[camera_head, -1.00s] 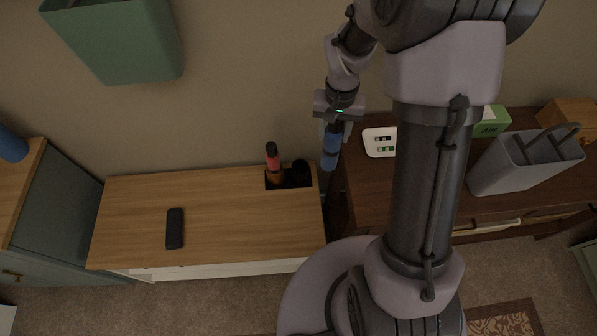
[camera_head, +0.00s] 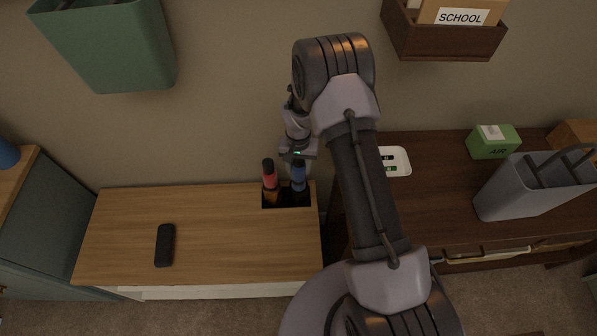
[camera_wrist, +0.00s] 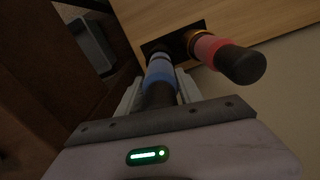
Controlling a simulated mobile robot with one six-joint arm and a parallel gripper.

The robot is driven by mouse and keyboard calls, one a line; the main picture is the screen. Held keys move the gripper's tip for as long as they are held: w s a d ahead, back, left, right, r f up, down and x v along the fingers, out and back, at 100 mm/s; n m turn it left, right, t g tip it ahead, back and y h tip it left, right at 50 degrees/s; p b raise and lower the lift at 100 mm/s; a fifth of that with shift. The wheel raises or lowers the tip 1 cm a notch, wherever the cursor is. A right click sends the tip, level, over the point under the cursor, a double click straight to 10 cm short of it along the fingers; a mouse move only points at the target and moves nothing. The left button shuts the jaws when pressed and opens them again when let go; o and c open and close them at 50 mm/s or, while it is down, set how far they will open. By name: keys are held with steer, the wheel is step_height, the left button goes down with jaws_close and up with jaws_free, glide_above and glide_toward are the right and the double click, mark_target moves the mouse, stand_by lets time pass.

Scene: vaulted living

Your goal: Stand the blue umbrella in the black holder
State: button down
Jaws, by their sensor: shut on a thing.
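My gripper (camera_head: 298,158) is shut on the blue umbrella (camera_head: 298,178) near its top and holds it roughly upright. The umbrella also shows between my fingers (camera_wrist: 158,92) in the wrist view, with its blue part (camera_wrist: 159,70) in front of them. Its lower end reaches the black holder (camera_head: 298,203), a dark opening in the bench's back right corner. How deep it sits, and whether it touches the holder's walls or floor, I cannot tell. A red umbrella (camera_head: 269,178) with a black top stands in the left part of the same opening, close beside the blue one.
The wooden bench top (camera_head: 200,220) is mostly clear, with a black remote-like object (camera_head: 165,245) on it. A green bin (camera_head: 115,45) is on the wall at upper left. A dark table at right bears a white tray (camera_head: 398,158), green box (camera_head: 493,141) and grey bin (camera_head: 530,187).

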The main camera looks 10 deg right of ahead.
steer(key=shift+r, duration=0.15)
steer(key=shift+f+b, duration=0.5)
steer(key=shift+f, duration=0.15)
steer(key=c, duration=0.8)
jaws_free()
steer(key=shift+o, duration=0.2)
steer(key=shift+r, duration=0.15)
